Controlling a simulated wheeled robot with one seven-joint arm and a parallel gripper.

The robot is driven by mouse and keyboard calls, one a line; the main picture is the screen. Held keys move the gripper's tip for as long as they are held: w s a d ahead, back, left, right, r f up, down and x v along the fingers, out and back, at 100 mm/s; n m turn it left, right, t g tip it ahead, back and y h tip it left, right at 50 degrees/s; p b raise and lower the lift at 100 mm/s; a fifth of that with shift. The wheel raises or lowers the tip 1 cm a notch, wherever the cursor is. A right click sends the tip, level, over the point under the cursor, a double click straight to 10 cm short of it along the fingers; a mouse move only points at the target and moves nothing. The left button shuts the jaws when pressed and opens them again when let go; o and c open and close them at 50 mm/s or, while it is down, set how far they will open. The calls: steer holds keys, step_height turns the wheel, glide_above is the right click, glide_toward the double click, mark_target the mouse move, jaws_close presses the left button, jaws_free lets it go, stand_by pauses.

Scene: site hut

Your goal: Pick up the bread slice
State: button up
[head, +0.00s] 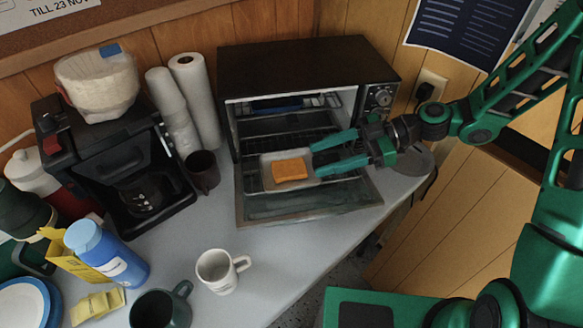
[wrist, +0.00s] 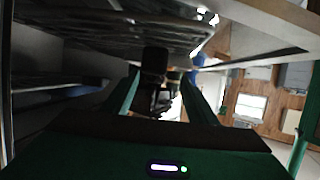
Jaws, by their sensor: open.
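The bread slice (head: 290,170) is an orange-brown square lying flat on a light tray (head: 268,180) at the front of the toaster oven (head: 310,75). The oven door (head: 310,203) is folded down. My gripper (head: 316,158) is open and empty at the oven mouth. Its green fingers point left, with the tips just right of the slice and apparently apart from it. In the wrist view my gripper (wrist: 160,85) shows its two fingers spread. I cannot make out the bread slice there.
A coffee maker (head: 130,160), a dark cup (head: 203,170) and paper rolls (head: 195,95) stand left of the oven. A white mug (head: 219,271) and a dark mug (head: 158,308) stand in front. A blue bottle (head: 105,252) is at left. Counter between mug and oven door is clear.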

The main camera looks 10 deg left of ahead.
mark_target(291, 167)
steer(key=shift+x, duration=3.65)
steer(key=shift+w, duration=0.1)
steer(key=c, duration=0.8)
